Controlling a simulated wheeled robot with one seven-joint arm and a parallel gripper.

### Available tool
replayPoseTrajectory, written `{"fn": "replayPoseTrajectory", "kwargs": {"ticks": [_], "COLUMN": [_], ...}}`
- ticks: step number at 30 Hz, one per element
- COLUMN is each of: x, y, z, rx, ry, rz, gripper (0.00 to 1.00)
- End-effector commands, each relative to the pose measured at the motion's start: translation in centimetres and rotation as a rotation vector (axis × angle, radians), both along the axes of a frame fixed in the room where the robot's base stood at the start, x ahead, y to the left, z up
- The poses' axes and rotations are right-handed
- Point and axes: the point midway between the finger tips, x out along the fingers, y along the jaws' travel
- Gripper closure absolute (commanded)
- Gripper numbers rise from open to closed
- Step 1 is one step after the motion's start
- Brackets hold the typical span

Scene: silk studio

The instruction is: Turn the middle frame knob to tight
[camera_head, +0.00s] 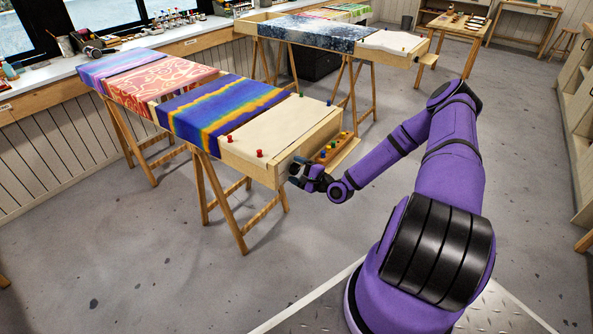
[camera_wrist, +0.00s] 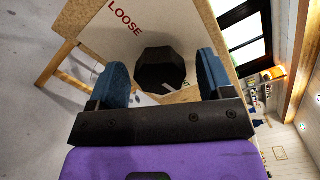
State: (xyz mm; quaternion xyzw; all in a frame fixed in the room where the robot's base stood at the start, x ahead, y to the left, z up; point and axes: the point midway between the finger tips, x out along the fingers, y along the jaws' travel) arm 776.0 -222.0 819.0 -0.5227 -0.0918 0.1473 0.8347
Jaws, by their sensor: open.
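The middle frame knob (camera_wrist: 160,69) is a black, many-sided knob on the pale end board of the near wooden frame (camera_head: 262,173). In the wrist view it sits between the two blue fingers of my gripper (camera_wrist: 166,80), with a gap on both sides. A pale pointer mark shows at its lower edge. In the head view my gripper (camera_head: 300,173) is at the frame's end, and the knob is hard to make out there.
Colourful silks (camera_head: 220,106) stretch along the near frame, with red, green and blue pins on its pale end. A small wooden tray (camera_head: 333,150) with coloured pins is just right of my gripper. A second frame (camera_head: 330,36) stands behind. Grey floor (camera_head: 130,260) is open in front.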

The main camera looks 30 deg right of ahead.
Motion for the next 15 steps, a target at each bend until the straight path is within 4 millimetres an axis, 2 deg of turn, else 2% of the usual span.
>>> {"fn": "replayPoseTrajectory", "kwargs": {"ticks": [5,15], "x": [-2.2,-7.9], "y": [-0.9,-3.0], "z": [0.0,0.0], "rx": [0.0,0.0], "ry": [0.003,0.002], "rz": [-0.003,-0.004], "gripper": [0.26,0.26]}}
